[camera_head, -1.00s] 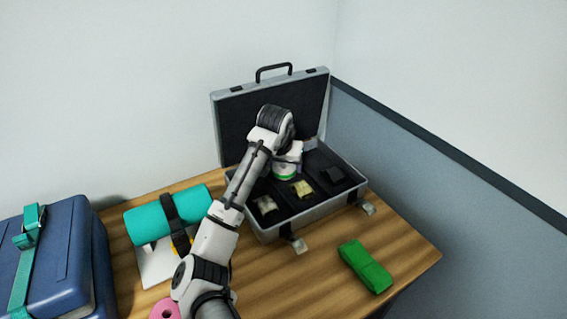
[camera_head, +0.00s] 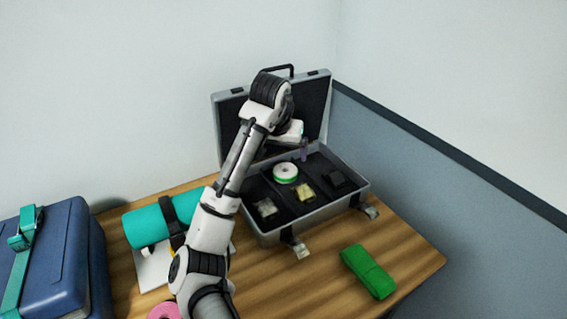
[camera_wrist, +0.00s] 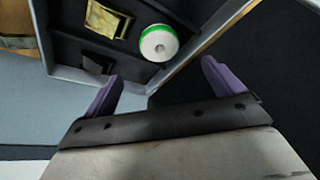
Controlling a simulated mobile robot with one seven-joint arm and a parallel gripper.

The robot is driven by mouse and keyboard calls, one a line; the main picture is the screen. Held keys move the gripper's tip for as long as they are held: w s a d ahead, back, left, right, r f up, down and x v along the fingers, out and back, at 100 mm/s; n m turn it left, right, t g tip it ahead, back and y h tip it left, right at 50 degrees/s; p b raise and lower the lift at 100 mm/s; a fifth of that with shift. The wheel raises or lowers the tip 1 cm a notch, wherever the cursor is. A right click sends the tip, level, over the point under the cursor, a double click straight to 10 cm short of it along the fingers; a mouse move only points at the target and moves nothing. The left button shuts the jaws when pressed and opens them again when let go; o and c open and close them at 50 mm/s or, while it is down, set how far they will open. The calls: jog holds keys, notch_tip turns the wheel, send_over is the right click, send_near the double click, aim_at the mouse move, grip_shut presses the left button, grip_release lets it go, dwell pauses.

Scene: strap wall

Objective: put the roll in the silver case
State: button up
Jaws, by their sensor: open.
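The silver case (camera_head: 328,209) stands open on the table, its lid up against the wall. The white roll with a green rim (camera_head: 285,172) lies flat inside it, toward the back of what looks like the middle compartment, behind a yellowish item. The roll also shows in the wrist view (camera_wrist: 158,43), beyond my fingertips and apart from them. My gripper (camera_wrist: 161,74) is open and empty, its purple fingers spread. In the head view my gripper (camera_head: 304,152) is above the back of the case, partly hidden by my wrist.
In the case are a pale item (camera_head: 266,207), the yellowish item (camera_head: 305,192) and a black item (camera_head: 334,177). A folded green strap (camera_head: 368,271) lies at right front. At left are a teal rolled mat (camera_head: 146,226), a pink ring (camera_head: 163,311) and a blue case (camera_head: 45,270).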

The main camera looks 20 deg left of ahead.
jog(key=v, duration=0.3)
jog(key=shift+c, duration=0.4)
dwell(0.9)
